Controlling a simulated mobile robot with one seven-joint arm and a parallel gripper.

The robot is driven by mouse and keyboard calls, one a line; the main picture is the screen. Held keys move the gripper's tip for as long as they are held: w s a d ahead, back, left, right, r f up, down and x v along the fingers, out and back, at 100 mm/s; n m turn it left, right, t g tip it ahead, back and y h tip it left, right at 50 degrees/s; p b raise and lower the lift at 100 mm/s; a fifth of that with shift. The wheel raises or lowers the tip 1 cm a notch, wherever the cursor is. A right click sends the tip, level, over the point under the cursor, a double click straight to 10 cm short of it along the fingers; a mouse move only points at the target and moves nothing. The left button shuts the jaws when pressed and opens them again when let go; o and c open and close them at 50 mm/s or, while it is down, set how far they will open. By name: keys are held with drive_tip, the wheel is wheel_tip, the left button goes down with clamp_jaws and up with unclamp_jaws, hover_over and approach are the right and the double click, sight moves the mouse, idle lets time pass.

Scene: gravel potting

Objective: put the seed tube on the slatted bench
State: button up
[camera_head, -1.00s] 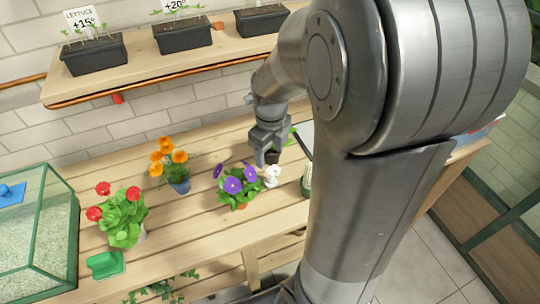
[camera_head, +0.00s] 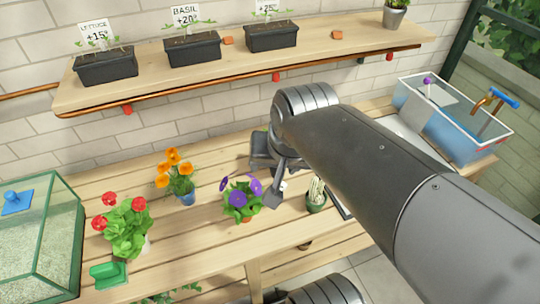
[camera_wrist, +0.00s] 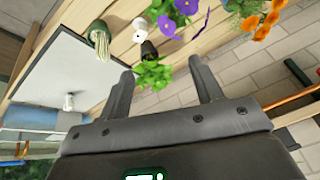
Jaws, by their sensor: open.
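The slatted bench (camera_head: 190,240) runs across the head view below the shelf. My gripper (camera_head: 268,180) is over its middle, just right of the purple-flowered plant (camera_head: 240,200). In the wrist view my gripper (camera_wrist: 163,78) is open, with nothing between its fingers. A leafy plant (camera_wrist: 152,74) in a dark pot shows beyond the fingers. A small white upright object (camera_wrist: 68,101) stands on a pale panel (camera_wrist: 65,60) at left in the wrist view; I cannot tell whether it is the seed tube. I cannot clearly make out a seed tube elsewhere.
Orange flowers (camera_head: 176,172), a red-flowered plant (camera_head: 125,228) and a green scoop (camera_head: 108,274) are left, beside a glass gravel box (camera_head: 40,240). A water basin (camera_head: 450,120) is far right. The shelf (camera_head: 240,68) overhangs behind.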

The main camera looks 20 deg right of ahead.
drive_tip(key=n, duration=0.1)
drive_tip(key=s+n, duration=0.1)
drive_tip(key=s+r+n, duration=0.1)
drive_tip(key=n, duration=0.1)
drive_tip(key=shift+a+t, duration=0.25)
drive_tip(key=shift+t, duration=0.05)
